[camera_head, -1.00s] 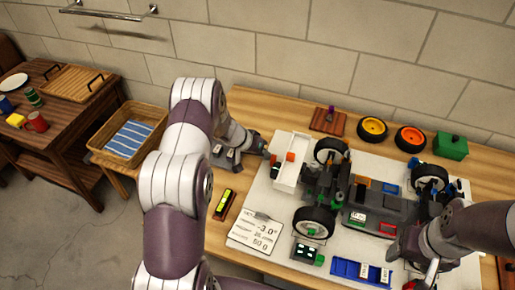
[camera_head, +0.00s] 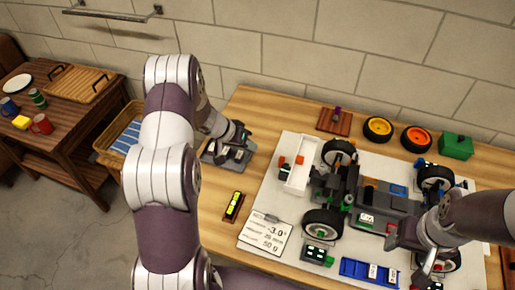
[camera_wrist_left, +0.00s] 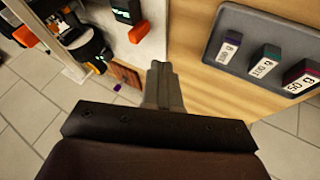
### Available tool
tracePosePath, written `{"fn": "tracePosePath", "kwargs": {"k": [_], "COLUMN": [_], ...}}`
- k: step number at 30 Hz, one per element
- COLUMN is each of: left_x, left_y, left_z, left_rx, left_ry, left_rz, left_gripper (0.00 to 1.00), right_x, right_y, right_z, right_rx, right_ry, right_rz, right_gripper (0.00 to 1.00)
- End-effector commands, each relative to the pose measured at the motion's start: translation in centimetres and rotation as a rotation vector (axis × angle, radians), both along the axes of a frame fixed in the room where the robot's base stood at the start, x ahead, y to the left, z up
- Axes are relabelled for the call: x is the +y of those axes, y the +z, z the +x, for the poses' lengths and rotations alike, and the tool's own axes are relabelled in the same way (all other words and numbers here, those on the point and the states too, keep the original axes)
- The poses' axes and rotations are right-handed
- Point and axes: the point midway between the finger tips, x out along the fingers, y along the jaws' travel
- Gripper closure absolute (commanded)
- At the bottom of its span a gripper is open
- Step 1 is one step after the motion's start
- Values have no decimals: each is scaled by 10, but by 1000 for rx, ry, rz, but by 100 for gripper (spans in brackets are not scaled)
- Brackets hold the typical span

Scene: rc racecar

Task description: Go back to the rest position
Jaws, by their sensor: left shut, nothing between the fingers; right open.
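My left gripper (camera_wrist_left: 162,78) is shut and empty. In the head view its arm rises from the bottom left and bends down toward the dark tray (camera_head: 209,158) with several small weights on it, left of the car. In the left wrist view this tray (camera_wrist_left: 228,75) is right of the fingers, apart from them. My right gripper (camera_head: 427,262) is open, low over the right end of the racecar (camera_head: 385,203), near its front right wheel (camera_head: 447,262); the arm hides part of the car.
The car stands on a white board (camera_head: 273,205) on the wooden table. Yellow (camera_head: 378,128) and orange (camera_head: 416,138) wheels and a green box (camera_head: 455,146) lie behind it. A blue tray (camera_head: 362,272) is in front. A wicker basket (camera_head: 108,151) stands left.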

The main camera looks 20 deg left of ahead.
Motion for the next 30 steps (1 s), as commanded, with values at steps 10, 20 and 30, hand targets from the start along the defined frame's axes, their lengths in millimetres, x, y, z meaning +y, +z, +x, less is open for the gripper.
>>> {"fn": "tracePosePath", "kwargs": {"k": [10,20,30], "left_x": [12,61,-31], "left_y": [21,9,98], "left_z": [-11,-17,-204], "left_rx": [0,-87,420], "left_ry": [1,12,93], "left_rz": [0,356,525], "left_gripper": [100,100,100], "right_x": [0,0,0], "right_y": [4,4,3], "right_z": [0,0,0], "right_rx": [0,0,0], "right_ry": [0,0,0], "right_rz": [0,0,0], "right_gripper": [33,33,33]}}
